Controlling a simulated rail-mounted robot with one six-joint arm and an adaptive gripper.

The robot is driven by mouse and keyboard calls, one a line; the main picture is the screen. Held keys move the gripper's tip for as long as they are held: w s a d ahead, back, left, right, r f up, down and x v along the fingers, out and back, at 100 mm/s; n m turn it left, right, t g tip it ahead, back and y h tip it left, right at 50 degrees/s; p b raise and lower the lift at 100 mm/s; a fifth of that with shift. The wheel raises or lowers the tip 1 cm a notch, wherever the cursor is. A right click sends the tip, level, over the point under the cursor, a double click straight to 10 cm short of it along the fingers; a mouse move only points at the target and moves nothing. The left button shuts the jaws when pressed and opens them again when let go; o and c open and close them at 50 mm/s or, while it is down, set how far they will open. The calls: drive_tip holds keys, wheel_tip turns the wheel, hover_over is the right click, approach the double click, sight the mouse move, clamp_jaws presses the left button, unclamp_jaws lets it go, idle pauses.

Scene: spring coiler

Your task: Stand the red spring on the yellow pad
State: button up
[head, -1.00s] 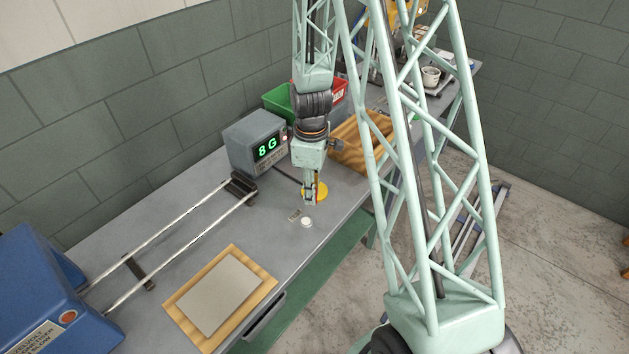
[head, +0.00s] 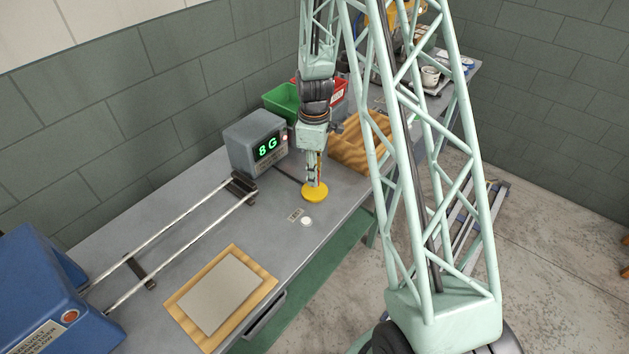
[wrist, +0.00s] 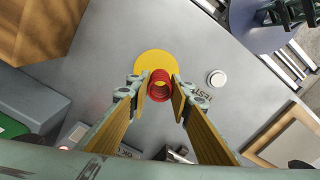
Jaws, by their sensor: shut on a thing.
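The red spring (wrist: 160,86) is a short coil between the two fingertips of my gripper (wrist: 160,92) in the wrist view, seen nearly end-on. My gripper is shut on it. The round yellow pad (wrist: 155,59) lies on the bench behind the spring, and the spring overlaps its near edge in this view. In the head view my gripper (head: 314,180) points straight down over the yellow pad (head: 315,195). The spring is hard to make out there, and I cannot tell whether it touches the pad.
A grey box with a green "8G" display (head: 256,143) stands left of the pad. A small white button (head: 306,222) is on the bench in front. A wooden box (head: 358,145) and green bin (head: 282,102) stand behind. A wood-edged plate (head: 222,294) lies nearer.

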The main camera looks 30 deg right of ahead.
drive_tip(key=shift+w+d, duration=0.1)
drive_tip(key=shift+w+d, duration=0.15)
drive_tip(key=shift+w, duration=0.05)
drive_tip(key=shift+f, duration=1.8)
drive_tip(key=shift+f, duration=0.2)
drive_tip(key=o, duration=0.8)
drive_tip(key=shift+o, duration=0.2)
drive_tip(key=shift+r, duration=0.25)
drive_tip(key=shift+r, duration=5.95)
